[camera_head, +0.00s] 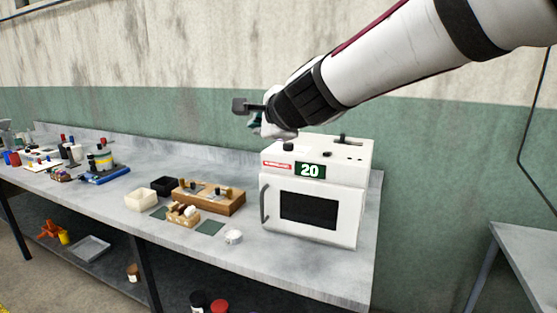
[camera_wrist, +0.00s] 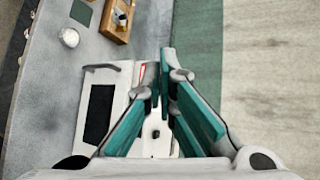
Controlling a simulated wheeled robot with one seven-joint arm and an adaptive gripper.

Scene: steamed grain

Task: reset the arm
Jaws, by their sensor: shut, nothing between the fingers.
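My arm reaches in from the upper right in the head view. My gripper (camera_head: 262,122) is in the air above the left end of a white box-shaped appliance, partly hidden by the wrist and blurred by its small size. In the wrist view my gripper (camera_wrist: 164,75) shows teal fingers that come together at their tips, with nothing held. The white appliance (camera_head: 350,200) has a dark window, a door handle on the left and a display reading 20. Its door looks closed. It also shows below the fingers in the wrist view (camera_wrist: 121,82).
Several bottles stand at the far left. A wall is behind. Another table (camera_head: 530,240) stands at right.

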